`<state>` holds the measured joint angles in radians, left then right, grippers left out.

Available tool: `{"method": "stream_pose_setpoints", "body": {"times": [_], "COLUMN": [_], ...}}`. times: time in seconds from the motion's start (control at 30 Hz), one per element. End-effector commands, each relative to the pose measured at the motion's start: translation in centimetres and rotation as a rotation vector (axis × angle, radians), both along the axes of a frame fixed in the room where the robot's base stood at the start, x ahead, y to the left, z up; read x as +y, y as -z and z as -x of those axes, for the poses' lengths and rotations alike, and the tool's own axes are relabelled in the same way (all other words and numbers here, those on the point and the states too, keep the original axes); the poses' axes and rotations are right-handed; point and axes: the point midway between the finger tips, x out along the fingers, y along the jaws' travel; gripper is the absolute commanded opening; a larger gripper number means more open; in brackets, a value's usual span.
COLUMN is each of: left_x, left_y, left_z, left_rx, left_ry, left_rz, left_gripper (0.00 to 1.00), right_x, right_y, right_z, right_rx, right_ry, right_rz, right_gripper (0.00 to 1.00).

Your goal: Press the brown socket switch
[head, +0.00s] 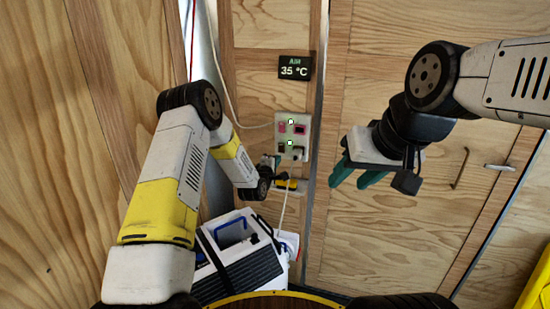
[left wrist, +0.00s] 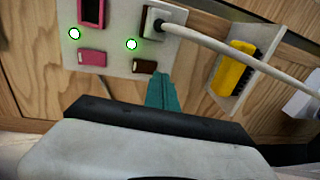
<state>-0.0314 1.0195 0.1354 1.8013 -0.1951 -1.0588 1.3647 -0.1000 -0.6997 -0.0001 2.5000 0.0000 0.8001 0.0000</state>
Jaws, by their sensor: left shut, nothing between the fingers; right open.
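The pale socket panel (head: 306,128) is on the wooden wall. It also shows in the left wrist view (left wrist: 115,30), with a pink switch (left wrist: 92,57) and the brown switch (left wrist: 145,66) below two sockets. A green light (left wrist: 131,44) glows beside the brown switch, and another (left wrist: 75,34) above the pink one. A white plug (left wrist: 165,15) with a cable sits in the brown-framed socket. My left gripper (left wrist: 164,78) is shut and empty, its teal tip just beside the brown switch; I cannot tell whether they touch. My right gripper (head: 357,175) is open and empty, right of the panel.
A yellow brush-like item (left wrist: 233,68) is on a plate beside the panel. A white cable (left wrist: 240,55) crosses in front of that plate. A display (head: 294,67) reading 35 °C is above the panel. A white and black box (head: 235,255) stands below. Wooden doors are at right.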

Motion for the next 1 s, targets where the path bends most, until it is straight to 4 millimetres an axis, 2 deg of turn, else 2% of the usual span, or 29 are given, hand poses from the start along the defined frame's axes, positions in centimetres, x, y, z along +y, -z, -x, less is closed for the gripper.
{"method": "stream_pose_setpoints", "body": {"times": [0.37, 0.7, 1.0], "left_x": [1.3, 2.8, 3.1], "left_y": [0.6, 1.2, 1.2], "left_z": [3.8, 8.5, 9.5], "left_rx": [0.002, 0.002, -0.001], "left_ry": [-0.001, -0.001, 0.000], "left_rz": [0.000, 0.000, 0.000], "left_gripper": [0.00, 0.00, 0.00], "right_x": [0.0, 0.0, 0.0], "right_y": [0.0, 0.0, 0.0], "right_z": [0.0, 0.0, 0.0], "right_rx": [-0.001, 0.000, 0.000], "right_ry": [0.000, 0.000, 0.000], "right_rz": [0.000, 0.000, 0.000], "right_gripper": [0.43, 0.43, 0.43]}}
